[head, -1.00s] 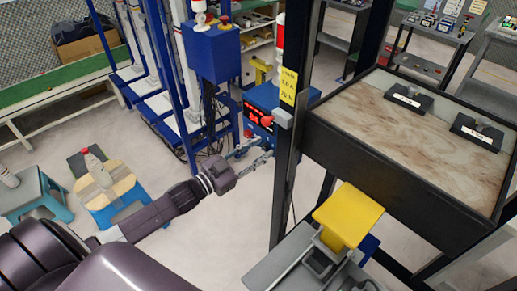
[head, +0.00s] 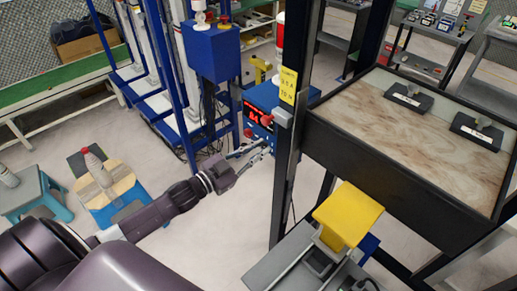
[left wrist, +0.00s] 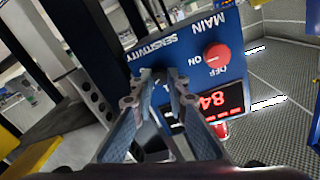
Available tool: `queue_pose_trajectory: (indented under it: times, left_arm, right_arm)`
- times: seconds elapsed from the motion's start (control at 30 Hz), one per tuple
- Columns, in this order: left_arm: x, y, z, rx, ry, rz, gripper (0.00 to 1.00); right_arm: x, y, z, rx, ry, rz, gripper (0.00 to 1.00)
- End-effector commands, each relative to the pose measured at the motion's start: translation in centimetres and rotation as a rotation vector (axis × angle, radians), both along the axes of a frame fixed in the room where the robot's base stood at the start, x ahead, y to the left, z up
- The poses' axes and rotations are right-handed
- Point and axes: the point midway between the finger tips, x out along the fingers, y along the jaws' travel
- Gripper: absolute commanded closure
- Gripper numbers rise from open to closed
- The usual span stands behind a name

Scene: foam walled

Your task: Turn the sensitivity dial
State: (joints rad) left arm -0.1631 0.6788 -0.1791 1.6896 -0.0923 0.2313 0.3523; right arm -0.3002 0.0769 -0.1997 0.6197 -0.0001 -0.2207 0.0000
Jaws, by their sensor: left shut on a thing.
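In the left wrist view the box (left wrist: 190,72) appears upside down, with the SENSITIVITY label (left wrist: 160,49), a red MAIN ON/OFF knob (left wrist: 217,57) and a red display (left wrist: 214,101) reading 84. My left gripper (head: 268,146) is at the low front of the box. In the left wrist view its fingertips (left wrist: 158,78) are closed together at the panel by the SENSITIVITY label, shut on the sensitivity dial, which the fingers mostly hide. My right gripper is in neither view.
A large dark-framed table (head: 390,130) and a yellow plate (head: 348,212) are further right.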

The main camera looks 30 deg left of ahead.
Motion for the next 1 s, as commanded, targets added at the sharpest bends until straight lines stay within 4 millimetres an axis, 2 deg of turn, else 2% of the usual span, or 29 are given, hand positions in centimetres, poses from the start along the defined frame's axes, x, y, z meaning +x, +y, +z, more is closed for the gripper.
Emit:
queue_pose_trajectory:
  times: [0.7,1.0]
  left_arm:
    - [-0.04,-0.11,-0.05,0.597,-0.209,0.000,1.00]
    - [-0.04,-0.09,-0.07,0.796,-0.277,0.000,1.00]
  right_arm:
    - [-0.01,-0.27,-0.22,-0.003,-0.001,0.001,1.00]
    - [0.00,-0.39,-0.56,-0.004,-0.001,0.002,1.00]
